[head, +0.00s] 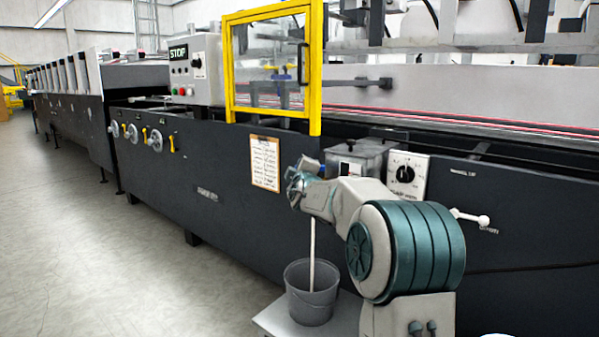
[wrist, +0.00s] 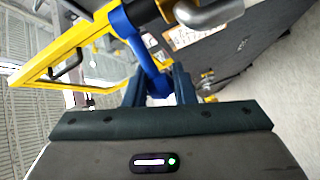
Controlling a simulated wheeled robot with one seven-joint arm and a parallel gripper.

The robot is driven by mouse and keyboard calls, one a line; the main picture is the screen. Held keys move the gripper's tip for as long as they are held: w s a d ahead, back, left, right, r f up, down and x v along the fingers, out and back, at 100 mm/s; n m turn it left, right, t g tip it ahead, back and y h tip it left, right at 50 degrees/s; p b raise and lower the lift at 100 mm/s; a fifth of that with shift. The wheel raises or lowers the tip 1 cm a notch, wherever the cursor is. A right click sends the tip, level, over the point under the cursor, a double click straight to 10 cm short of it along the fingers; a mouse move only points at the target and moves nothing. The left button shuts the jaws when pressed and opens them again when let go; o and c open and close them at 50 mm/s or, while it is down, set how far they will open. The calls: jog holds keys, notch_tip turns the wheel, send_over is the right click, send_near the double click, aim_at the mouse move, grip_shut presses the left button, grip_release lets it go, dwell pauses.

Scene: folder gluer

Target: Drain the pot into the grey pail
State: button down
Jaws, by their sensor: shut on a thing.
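The glue pot (head: 362,155) is a grey metal box mounted on the dark machine side, partly hidden behind my arm. My gripper (head: 298,182) is raised in front of it. In the wrist view my gripper (wrist: 158,88) is shut on a blue lever (wrist: 145,50). A grey rounded metal spout (wrist: 210,12) shows beside the lever. The grey pail (head: 311,302) stands upright below my gripper. A pale, straight stream (head: 312,255) runs down from behind my gripper into the pail. The pail's contents are hard to make out.
The pail stands on a light grey platform (head: 275,320). A yellow-framed guard (head: 272,110) rises behind my gripper, with a clipboard sheet (head: 265,163) below it. A dial box (head: 407,175) and white-knobbed lever (head: 470,217) are at right. The floor (head: 110,240) at left is clear.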

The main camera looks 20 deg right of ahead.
jog(key=shift+s+d+r, duration=0.1)
jog(key=shift+d+r, duration=0.15)
jog(key=shift+d, duration=0.05)
jog(key=c, duration=1.2)
grip_release()
jog(key=shift+c, duration=0.2)
jog(key=shift+a+f, duration=0.15)
jog(key=shift+a, duration=0.1)
jog(key=p+v, duration=0.2)
jog(key=v, duration=1.1)
jog(key=shift+s+p, duration=0.3)
jog(key=shift+s, duration=0.05)
